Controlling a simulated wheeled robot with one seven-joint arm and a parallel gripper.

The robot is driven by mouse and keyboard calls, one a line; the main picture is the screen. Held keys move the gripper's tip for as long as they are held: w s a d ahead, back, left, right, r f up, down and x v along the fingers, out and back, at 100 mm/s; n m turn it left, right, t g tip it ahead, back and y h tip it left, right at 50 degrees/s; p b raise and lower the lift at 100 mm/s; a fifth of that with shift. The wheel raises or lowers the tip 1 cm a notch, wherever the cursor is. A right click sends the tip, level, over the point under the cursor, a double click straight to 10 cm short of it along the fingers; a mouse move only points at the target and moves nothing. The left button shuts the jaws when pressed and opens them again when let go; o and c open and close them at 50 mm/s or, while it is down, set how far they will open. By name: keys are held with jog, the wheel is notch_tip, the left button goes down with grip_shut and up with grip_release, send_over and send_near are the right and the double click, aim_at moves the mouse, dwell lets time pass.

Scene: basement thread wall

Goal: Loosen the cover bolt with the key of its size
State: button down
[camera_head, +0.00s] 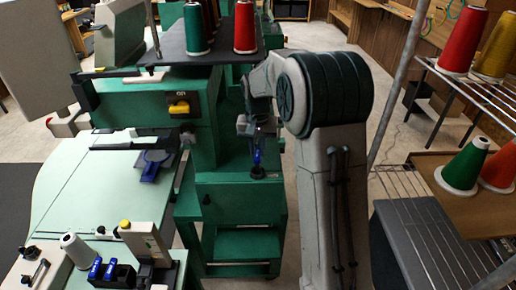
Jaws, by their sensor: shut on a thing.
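My gripper (256,144) is at the end of my arm, in the middle of the head view, over a green machine body. It is shut on a blue-handled key (258,158), which hangs down below it. The fingers are small and partly hidden. Two other blue-handled keys (96,268) stand in a black holder (122,275) at the lower left.
The sewing machine head (150,103) and a dark shelf with cones (215,48) stand behind. A wire rack (425,235) with red and green cones is on the right.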

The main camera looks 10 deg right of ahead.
jog(key=shift+r+p, duration=1.6)
jog(key=shift+r, duration=0.9)
